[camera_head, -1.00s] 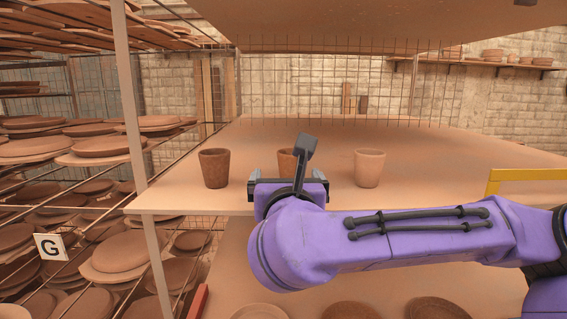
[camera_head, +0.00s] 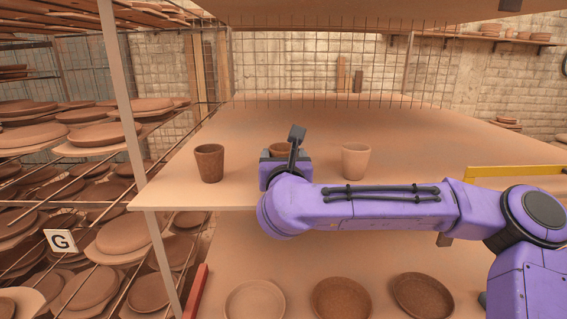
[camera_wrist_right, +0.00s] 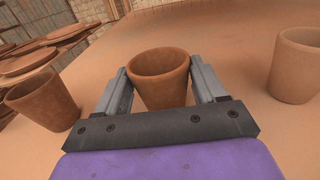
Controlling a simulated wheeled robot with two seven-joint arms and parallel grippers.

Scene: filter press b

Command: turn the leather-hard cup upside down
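Three cups stand upright in a row on the shelf board: a dark brown cup (camera_head: 209,163) at left, a mid-brown cup (camera_head: 280,149) in the middle and a pale cup (camera_head: 355,161) at right. The middle one has the in-between tone of the leather-hard cup. My right gripper (camera_head: 283,156) is at the middle cup and hides most of it in the head view. In the right wrist view this cup (camera_wrist_right: 160,75) stands upright between the two open fingers, one on each side. I cannot tell if they touch it. My left gripper is not in view.
The shelf board (camera_head: 420,150) is clear behind the cups and to the right. A post (camera_head: 133,110) and a rack of plates (camera_head: 60,140) stand at left. A yellow bar (camera_head: 515,171) lies at right. Several round pieces (camera_head: 341,300) lie on the lower shelf.

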